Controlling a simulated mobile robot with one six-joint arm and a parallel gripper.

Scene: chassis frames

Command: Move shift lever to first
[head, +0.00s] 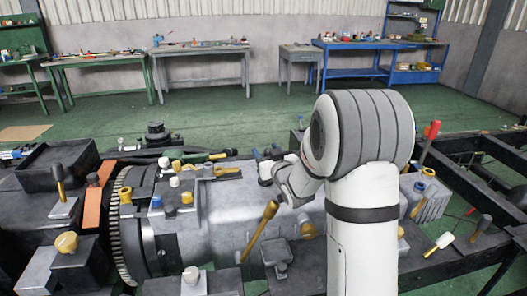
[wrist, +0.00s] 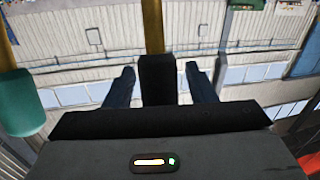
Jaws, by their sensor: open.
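Several levers stand on the chassis, and I cannot tell for sure which is the shift lever. One has a long yellow handle (head: 262,228) and leans to the right beside the grey gearbox housing (head: 205,225). Another has a red grip (head: 431,140) and stands behind my arm at the right. A black-topped lever (head: 58,180) stands at the far left. In the wrist view my gripper (wrist: 160,75) has its two dark fingers apart, with a dark block showing between them. In the head view the fingertips are hard to make out.
My arm hides part of the gearbox's right side. Knobs and caps crowd the chassis, with a toothed ring (head: 122,230) at left and black frame rails (head: 480,185) at right. Workbenches (head: 205,52) line the back wall; the green floor (head: 230,110) between is clear.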

